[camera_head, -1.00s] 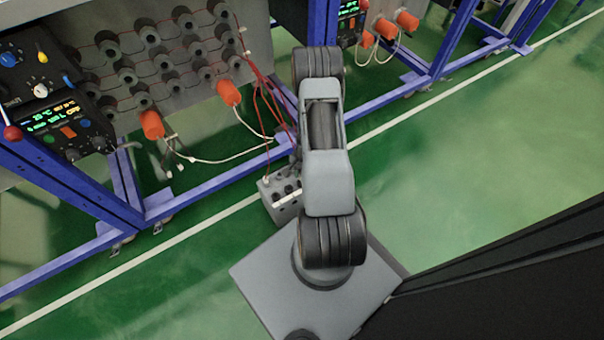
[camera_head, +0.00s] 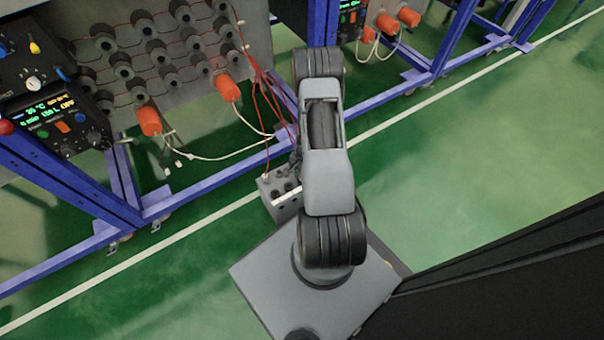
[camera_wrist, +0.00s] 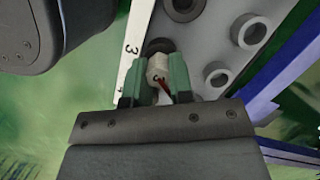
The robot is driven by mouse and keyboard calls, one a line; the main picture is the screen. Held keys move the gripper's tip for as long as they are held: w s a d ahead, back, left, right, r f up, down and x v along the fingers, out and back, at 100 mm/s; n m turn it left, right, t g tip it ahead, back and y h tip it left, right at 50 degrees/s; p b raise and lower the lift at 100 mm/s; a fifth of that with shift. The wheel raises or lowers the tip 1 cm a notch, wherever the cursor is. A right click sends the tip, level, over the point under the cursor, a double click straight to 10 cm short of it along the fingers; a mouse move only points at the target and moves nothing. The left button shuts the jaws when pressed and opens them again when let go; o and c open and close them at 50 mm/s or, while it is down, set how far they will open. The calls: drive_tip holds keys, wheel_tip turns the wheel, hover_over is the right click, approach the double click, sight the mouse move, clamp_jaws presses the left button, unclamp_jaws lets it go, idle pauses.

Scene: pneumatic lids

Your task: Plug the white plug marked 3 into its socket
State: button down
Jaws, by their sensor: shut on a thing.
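The white plug (camera_wrist: 157,68) with a black 3 shows in the wrist view, with a bit of red lead beside it. My gripper (camera_wrist: 164,76) has its green fingers shut on the plug from both sides. The grey socket box (camera_wrist: 200,75) lies just beyond, with round dark-holed sockets. One socket (camera_wrist: 159,47) sits right past the plug's far end, beside a 3 on the white label strip (camera_wrist: 131,58). I cannot tell whether the plug's tip touches it. In the head view the box (camera_head: 283,208) stands by my arm, which hides my gripper and the plug.
A rack panel (camera_head: 190,85) with rows of dark knobs and orange plugs (camera_head: 228,88) stands at upper left. Red wires (camera_head: 262,90) hang from it towards the box. Blue frame beams (camera_head: 205,187) run behind the box. Green floor at right is clear.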

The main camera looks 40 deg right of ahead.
drive_tip(key=shift+f, duration=0.15)
drive_tip(key=c, duration=0.9)
unclamp_jaws()
drive_tip(key=p+v, duration=0.5)
drive_tip(key=v, duration=0.2)
drive_tip(key=p+v, duration=0.4)
drive_tip(key=v, duration=1)
drive_tip(key=shift+p, duration=0.35)
